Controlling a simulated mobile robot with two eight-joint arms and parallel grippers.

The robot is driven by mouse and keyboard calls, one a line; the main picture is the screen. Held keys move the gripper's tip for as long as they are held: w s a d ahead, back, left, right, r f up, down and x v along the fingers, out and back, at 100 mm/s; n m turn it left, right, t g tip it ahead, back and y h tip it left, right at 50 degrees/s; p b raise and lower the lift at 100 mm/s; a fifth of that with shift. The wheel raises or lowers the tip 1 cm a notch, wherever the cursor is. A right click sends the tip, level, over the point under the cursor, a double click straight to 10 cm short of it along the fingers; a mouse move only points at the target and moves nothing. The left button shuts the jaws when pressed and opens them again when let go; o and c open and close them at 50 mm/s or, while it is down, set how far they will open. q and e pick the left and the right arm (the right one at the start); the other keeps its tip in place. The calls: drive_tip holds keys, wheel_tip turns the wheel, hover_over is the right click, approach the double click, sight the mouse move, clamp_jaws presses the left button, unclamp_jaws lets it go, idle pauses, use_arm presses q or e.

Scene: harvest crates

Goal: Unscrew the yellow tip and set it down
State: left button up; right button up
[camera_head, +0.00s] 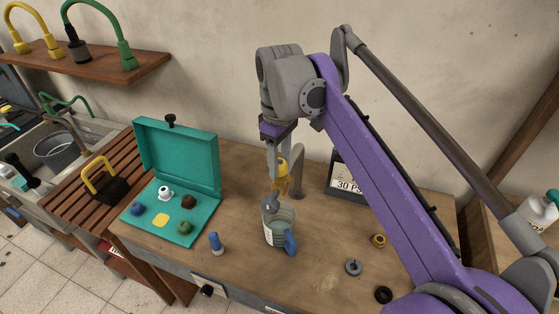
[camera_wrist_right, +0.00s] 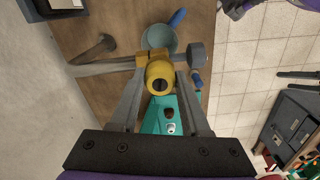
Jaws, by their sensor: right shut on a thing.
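My right gripper (camera_head: 279,177) is shut on the yellow tip (camera_head: 283,184), above the bench. A grey round part (camera_head: 270,203) shows just below the tip. The teal case (camera_head: 207,228) lies open to the left, with several coloured tips and a flat yellow patch (camera_head: 161,220). My left gripper is not in view.
A clear jug (camera_head: 277,233) with a blue handle stands directly below the gripper. A blue-topped bottle (camera_head: 215,243) stands by the case. A pressure sign (camera_head: 346,186) stands behind. Loose grey (camera_head: 353,267), black and brass parts lie at right.

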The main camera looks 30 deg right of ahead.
drive_tip(key=n, duration=0.4)
drive_tip(key=shift+n, duration=0.4)
drive_tip(key=n, duration=0.3)
drive_tip(key=shift+n, duration=0.4)
drive_tip(key=o, duration=0.8)
drive_tip(key=shift+c, duration=0.2)
drive_tip(key=m, duration=0.6)
drive_tip(key=shift+m, duration=0.4)
drive_tip(key=m, duration=0.5)
